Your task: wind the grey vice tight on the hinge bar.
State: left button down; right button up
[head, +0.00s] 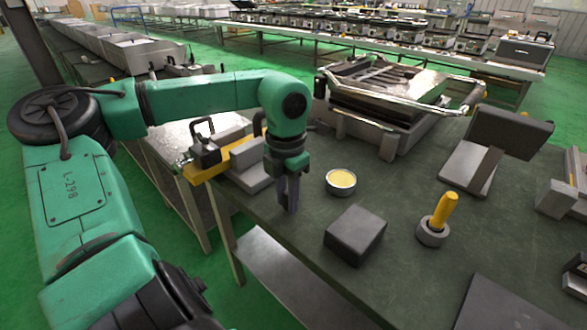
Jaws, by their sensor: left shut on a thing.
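The grey vice (247,153) appears to be the pair of grey blocks at the left edge of the dark green table. A yellow bar (208,168) runs under or beside it; I cannot tell whether this is the hinge bar. The vice's jaw contact is too small to judge. My right gripper is not in view.
A bowl of yellow stuff (341,180), a dark block (355,234) and a yellow-handled tool in a grey ring (438,218) stand right of the gripper. A large metal appliance (385,98) is behind. A tilted dark panel (508,131) stands at right. Bare tabletop (395,195) lies between.

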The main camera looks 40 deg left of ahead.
pick_arm(q)
jog(key=m, duration=0.1)
jog(key=a+m, duration=0.1)
jog(key=shift+s+a+m, duration=0.1)
jog(key=shift+s+m, duration=0.1)
jog(key=shift+m, duration=0.2)
jog(key=m, duration=0.1)
jog(key=a+m, duration=0.1)
jog(key=shift+s+m, duration=0.1)
jog(key=shift+m, duration=0.3)
jog(key=shift+a+m, duration=0.4)
jog(key=shift+m, duration=0.4)
jog(key=shift+a+r+m, duration=0.1)
jog(key=shift+a+m, duration=0.15)
jog(key=shift+m, duration=0.45)
jog(key=shift+a+m, duration=0.2)
jog(key=shift+m, duration=0.3)
jog(key=shift+a+m, duration=0.2)
jog(key=shift+m, duration=0.2)
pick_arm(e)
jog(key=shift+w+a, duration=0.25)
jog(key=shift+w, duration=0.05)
pick_arm(q)
jog(key=shift+w, duration=0.2)
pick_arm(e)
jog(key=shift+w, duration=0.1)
